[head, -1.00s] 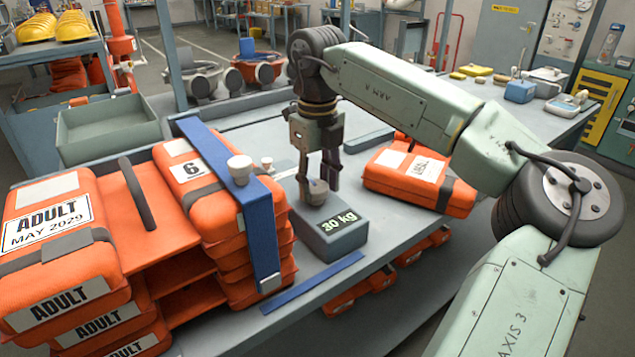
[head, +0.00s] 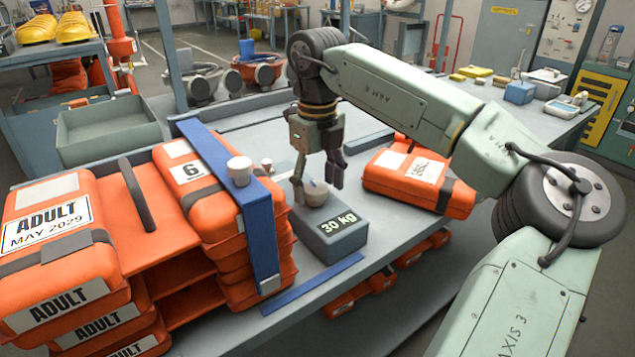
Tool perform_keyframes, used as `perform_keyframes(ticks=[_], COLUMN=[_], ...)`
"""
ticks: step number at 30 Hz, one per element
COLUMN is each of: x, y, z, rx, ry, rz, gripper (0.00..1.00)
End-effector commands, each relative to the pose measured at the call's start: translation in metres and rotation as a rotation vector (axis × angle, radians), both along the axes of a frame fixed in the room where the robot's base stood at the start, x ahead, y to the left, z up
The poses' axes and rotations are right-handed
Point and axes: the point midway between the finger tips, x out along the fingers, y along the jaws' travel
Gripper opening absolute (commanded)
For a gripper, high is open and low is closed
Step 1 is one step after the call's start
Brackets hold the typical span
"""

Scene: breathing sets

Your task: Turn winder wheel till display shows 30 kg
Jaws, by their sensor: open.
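The winder box (head: 330,242) is a grey block on the bench, and its front display (head: 338,222) reads 30 kg. The winder wheel (head: 316,196) is a small pale round knob on top of the box. My gripper (head: 318,190) points down with its two fingers apart, one to each side of the wheel in this view. Its fingertips are at about the wheel's height. I cannot tell whether either finger touches it.
A blue strap (head: 228,190) crosses the stack of orange packs (head: 190,190) left of the box. Another orange pack (head: 420,183) lies to the right. A blue strip (head: 312,283) lies in front, with bare bench around it.

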Motion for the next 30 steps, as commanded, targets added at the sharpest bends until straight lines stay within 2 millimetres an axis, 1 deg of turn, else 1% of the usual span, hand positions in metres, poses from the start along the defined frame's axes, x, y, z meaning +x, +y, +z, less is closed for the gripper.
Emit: perform_keyframes(ticks=[5, 8, 11, 18, 21, 25, 30], x=[0.0, 0.001, 0.001, 0.001, 0.0, 0.0, 0.0], y=[0.0, 0.0, 0.0, 0.0, 0.001, 0.0, 0.0], z=[0.001, 0.008, 0.024, 0.076, 0.094, 0.111, 0.12], rx=[0.001, -0.001, -0.001, 0.0, 0.0, -0.001, 0.0], ry=[-0.001, -0.002, -0.003, -0.003, -0.003, -0.001, 0.0], rz=[0.0, -0.001, 0.0, -0.001, -0.001, 0.0, 0.0], gripper=[0.62, 0.62, 0.62, 0.62, 0.62, 0.62, 0.62])
